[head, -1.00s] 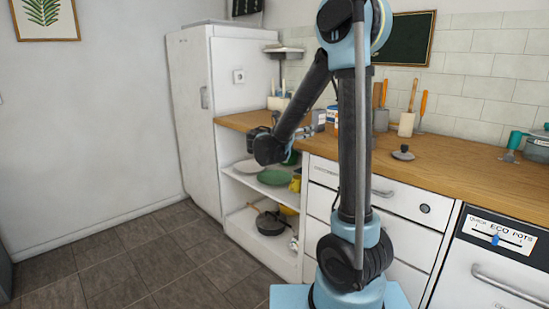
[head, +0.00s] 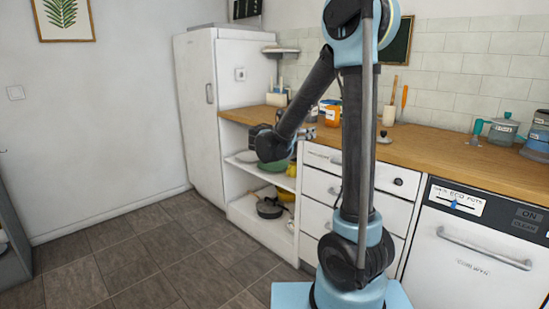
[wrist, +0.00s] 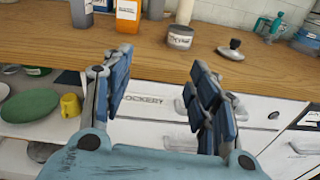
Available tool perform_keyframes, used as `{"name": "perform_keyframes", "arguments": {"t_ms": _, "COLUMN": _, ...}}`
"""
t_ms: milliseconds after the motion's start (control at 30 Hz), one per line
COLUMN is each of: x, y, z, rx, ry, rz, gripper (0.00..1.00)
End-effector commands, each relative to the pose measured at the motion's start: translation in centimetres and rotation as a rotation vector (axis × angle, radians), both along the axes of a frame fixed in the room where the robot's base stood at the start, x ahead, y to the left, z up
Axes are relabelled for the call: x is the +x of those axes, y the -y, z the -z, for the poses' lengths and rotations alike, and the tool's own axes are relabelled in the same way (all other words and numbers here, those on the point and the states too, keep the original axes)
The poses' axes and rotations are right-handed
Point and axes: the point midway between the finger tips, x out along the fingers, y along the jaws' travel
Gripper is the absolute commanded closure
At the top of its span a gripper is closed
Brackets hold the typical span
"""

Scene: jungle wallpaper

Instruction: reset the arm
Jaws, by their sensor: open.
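My arm, blue and black, stands folded in front of the counter in the head view. My gripper (wrist: 158,95) shows in the wrist view with its two blue-grey fingers spread wide apart and nothing between them. It points toward the white drawer front and the counter edge. In the head view my gripper is mostly hidden behind my forearm.
A wooden counter (head: 440,150) runs along the wall, with jars and utensils on it. Below are open shelves with a green plate (wrist: 30,105) and a yellow mug (wrist: 70,105). A white fridge (head: 196,110) stands left. The floor (head: 130,255) at left is clear.

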Motion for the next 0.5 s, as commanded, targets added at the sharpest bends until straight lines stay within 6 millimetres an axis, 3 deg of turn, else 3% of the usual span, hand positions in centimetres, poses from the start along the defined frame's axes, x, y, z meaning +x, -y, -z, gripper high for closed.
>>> {"name": "perform_keyframes", "arguments": {"t_ms": 267, "x": -2.5, "y": 3.7, "z": 0.7, "rx": 0.17, "ry": 0.027, "rz": 0.062, "gripper": 0.46}}
{"name": "perform_keyframes", "arguments": {"t_ms": 500, "x": -6.5, "y": 7.9, "z": 2.7, "rx": 0.424, "ry": 0.075, "rz": 0.168, "gripper": 0.46}}
